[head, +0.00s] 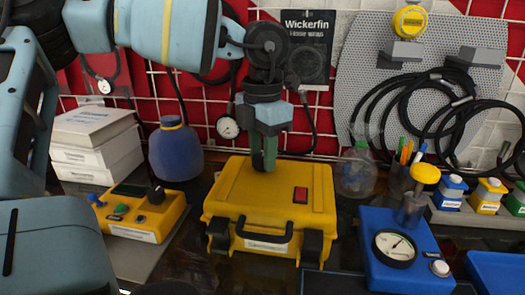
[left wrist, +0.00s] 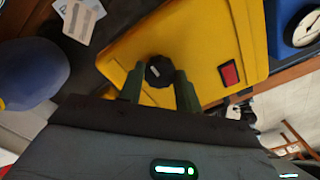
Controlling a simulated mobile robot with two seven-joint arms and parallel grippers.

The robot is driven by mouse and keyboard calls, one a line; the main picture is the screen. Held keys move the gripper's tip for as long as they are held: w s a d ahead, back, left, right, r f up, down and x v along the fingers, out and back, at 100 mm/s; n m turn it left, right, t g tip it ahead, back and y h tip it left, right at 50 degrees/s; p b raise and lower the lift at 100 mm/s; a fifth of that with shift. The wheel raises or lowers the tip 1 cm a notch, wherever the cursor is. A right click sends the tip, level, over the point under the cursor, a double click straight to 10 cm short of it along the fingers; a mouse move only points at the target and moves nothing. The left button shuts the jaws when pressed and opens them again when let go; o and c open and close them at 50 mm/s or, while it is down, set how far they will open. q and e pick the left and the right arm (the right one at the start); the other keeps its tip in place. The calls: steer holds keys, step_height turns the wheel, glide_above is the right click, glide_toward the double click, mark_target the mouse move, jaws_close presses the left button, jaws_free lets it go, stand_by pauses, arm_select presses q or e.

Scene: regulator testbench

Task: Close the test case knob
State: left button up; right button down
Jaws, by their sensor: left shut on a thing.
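The yellow test case (head: 258,215) stands upright on the bench, with a red switch (head: 300,195) on its top and a handle on its front. My left gripper (head: 264,160) comes down onto the top of the case from above. In the left wrist view, the black knob (left wrist: 159,71) sits between the two green fingers of the left gripper (left wrist: 160,90), which are shut on it. In the head view the fingers hide the knob. The red switch also shows in the left wrist view (left wrist: 229,74), beside the fingers. My right gripper is not in view.
A yellow control box (head: 140,214) with a black knob stands left of the case. A blue regulator unit (head: 402,250) with a dial gauge stands to the right. White boxes (head: 95,145), a blue container (head: 175,150) and a clear bottle (head: 356,172) stand behind.

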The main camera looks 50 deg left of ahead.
mark_target(262, 157)
arm_select(q)
steer(key=o, duration=1)
steer(key=shift+r+p, duration=0.3)
steer(key=shift+r, duration=3.65)
